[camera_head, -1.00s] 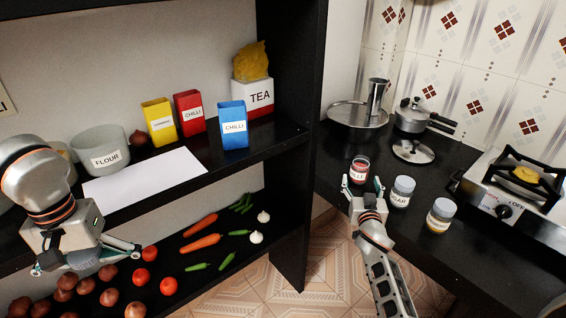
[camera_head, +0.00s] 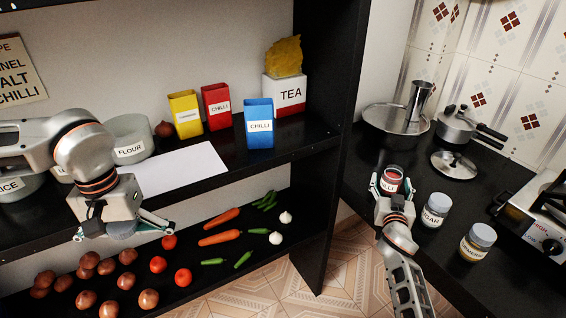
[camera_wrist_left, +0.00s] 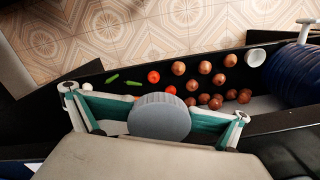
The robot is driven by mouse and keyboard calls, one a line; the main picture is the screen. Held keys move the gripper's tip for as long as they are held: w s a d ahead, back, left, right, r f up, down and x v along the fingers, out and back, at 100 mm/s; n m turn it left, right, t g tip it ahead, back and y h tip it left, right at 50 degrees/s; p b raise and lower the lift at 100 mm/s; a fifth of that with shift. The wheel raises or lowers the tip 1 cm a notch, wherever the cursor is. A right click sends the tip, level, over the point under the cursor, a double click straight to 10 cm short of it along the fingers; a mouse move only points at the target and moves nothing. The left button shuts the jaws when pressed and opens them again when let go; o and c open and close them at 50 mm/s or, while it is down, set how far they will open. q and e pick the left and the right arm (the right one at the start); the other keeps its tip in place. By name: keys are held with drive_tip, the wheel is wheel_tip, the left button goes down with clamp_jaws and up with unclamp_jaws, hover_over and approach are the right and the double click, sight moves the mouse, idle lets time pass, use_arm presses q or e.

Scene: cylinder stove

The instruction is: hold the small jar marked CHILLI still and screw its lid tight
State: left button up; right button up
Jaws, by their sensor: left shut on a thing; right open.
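The small red CHILLI jar (camera_head: 392,179) stands on the black counter at right in the head view. Its glass rim shows and no lid is seen on it. My right gripper (camera_head: 390,188) is open, with its fingers on either side of the jar; contact cannot be told. My left gripper (camera_head: 124,233) is at the left, in front of the shelf, shut on a grey round lid (camera_wrist_left: 160,117). In the left wrist view the lid sits between the fingers of my left gripper (camera_wrist_left: 157,105), above the lower shelf and well away from the jar.
A SUGAR jar (camera_head: 436,210) and another lidded jar (camera_head: 478,242) stand close right of my right gripper. The shelf upright (camera_head: 325,150) stands between the arms. Vegetables lie on the lower shelf.

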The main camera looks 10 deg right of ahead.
drive_tip(key=shift+w, duration=0.1)
drive_tip(key=shift+r, duration=0.1)
drive_tip(key=c, duration=1.4)
drive_tip(key=shift+o, duration=0.2)
drive_tip(key=shift+r, duration=0.1)
